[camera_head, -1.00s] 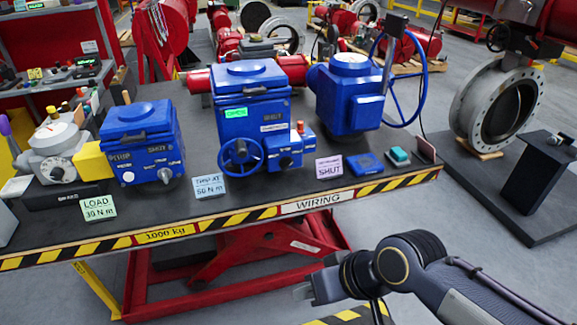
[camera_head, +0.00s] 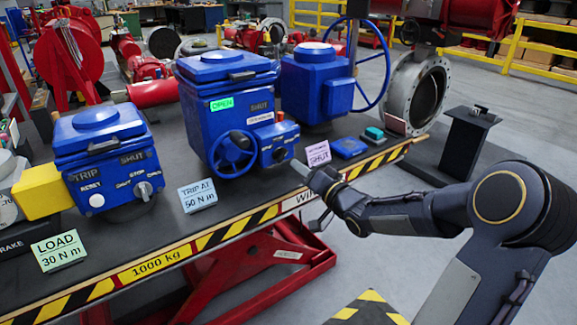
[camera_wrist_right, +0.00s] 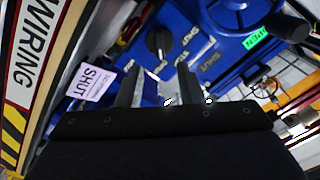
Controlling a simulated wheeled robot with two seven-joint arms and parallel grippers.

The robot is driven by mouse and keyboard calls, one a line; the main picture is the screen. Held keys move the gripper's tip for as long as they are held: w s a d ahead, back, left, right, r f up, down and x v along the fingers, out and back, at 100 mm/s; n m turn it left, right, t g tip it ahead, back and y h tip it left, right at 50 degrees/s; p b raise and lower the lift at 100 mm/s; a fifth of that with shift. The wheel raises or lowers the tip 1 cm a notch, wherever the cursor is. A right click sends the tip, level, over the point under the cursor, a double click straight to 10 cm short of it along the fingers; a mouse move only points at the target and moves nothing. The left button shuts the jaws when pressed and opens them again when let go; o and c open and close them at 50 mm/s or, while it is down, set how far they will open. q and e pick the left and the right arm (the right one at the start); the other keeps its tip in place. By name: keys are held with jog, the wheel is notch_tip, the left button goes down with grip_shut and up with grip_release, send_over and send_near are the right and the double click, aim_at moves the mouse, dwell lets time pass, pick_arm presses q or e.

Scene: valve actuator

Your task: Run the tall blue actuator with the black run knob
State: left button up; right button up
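The tall blue actuator (camera_head: 228,110) stands mid-bench with a lit green OPEN display (camera_head: 222,104) and a blue handwheel (camera_head: 233,154). Its black run knob (camera_head: 280,153) is on the small box at its lower right. In the right wrist view the knob (camera_wrist_right: 158,42) shows beyond the fingertips, with SHUT lettering beside it. My right gripper (camera_head: 308,196) is at the bench's front edge, below and right of the knob. In the wrist view its two fingers (camera_wrist_right: 158,75) are apart with nothing between them, not touching the knob. My left gripper is out of view.
A lower blue actuator (camera_head: 104,150) stands left and another with a large handwheel (camera_head: 318,85) right. A SHUT card (camera_head: 318,153), a blue block (camera_head: 348,148) and a green-topped button box (camera_head: 373,135) lie near the striped front edge. A trip card (camera_head: 197,195) stands further left.

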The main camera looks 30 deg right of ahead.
aim_at(285, 156)
jog(key=w, duration=0.7)
jog(key=shift+a+b, duration=0.3)
jog(key=shift+a, duration=0.05)
grip_shut()
